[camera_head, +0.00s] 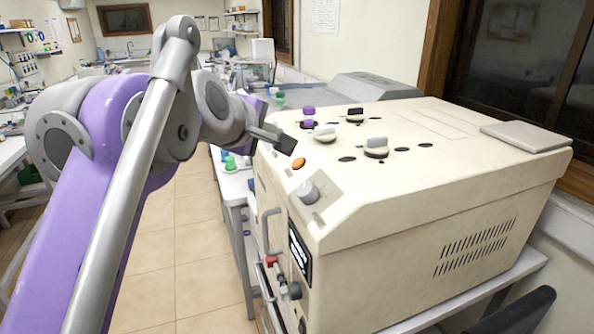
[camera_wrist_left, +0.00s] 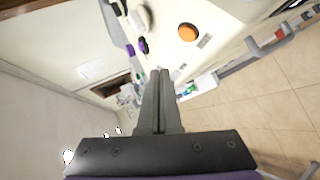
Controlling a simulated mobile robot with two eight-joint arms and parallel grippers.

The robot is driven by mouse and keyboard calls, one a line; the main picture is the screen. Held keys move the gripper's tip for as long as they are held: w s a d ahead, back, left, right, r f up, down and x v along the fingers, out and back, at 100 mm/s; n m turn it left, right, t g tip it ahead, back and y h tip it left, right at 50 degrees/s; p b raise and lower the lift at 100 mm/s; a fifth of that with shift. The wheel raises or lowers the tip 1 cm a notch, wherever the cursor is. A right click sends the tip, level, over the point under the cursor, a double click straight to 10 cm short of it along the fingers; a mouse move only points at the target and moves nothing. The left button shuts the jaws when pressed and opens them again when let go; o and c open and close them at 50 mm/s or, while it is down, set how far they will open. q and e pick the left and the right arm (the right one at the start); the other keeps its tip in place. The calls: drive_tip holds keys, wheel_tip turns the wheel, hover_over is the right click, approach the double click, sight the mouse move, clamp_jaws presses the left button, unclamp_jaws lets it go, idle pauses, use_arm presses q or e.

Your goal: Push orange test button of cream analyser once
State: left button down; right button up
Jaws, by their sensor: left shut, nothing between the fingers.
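The cream analyser (camera_head: 420,205) stands on a bench at the right in the head view. Its orange test button (camera_head: 298,163) sits on the sloped top near the front left edge; it also shows in the left wrist view (camera_wrist_left: 187,32). My left gripper (camera_head: 288,146) is shut and empty. In the head view its tip appears just above and behind the button, and I see a gap between them. In the left wrist view the shut fingertips (camera_wrist_left: 160,72) point toward the analyser's edge, below the button in the picture. My right gripper is not in view.
A grey knob (camera_head: 308,192) is close to the button. Cream knobs (camera_head: 325,134) and purple caps (camera_head: 308,111) stand on the analyser's top. A handle (camera_head: 268,230) and a red fitting (camera_head: 271,262) stick out in front. The tiled floor (camera_head: 180,255) at left is open.

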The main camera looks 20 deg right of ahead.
sight(299, 157)
use_arm(q)
drive_tip(key=shift+d+f+b, duration=0.3)
drive_tip(key=shift+d+f, duration=0.05)
drive_tip(key=shift+f, duration=0.25)
drive_tip(key=shift+d+f+b, duration=0.25)
drive_tip(key=shift+d+f, duration=0.1)
drive_tip(key=shift+f, duration=0.25)
drive_tip(key=shift+w+d+f, duration=0.1)
drive_tip(key=shift+d+f, duration=0.5)
drive_tip(key=shift+f, duration=0.15)
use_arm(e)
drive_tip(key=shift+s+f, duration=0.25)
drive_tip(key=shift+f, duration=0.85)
use_arm(q)
drive_tip(key=shift+d+f, duration=0.1)
drive_tip(key=shift+d+f, duration=0.2)
drive_tip(key=shift+f, duration=0.05)
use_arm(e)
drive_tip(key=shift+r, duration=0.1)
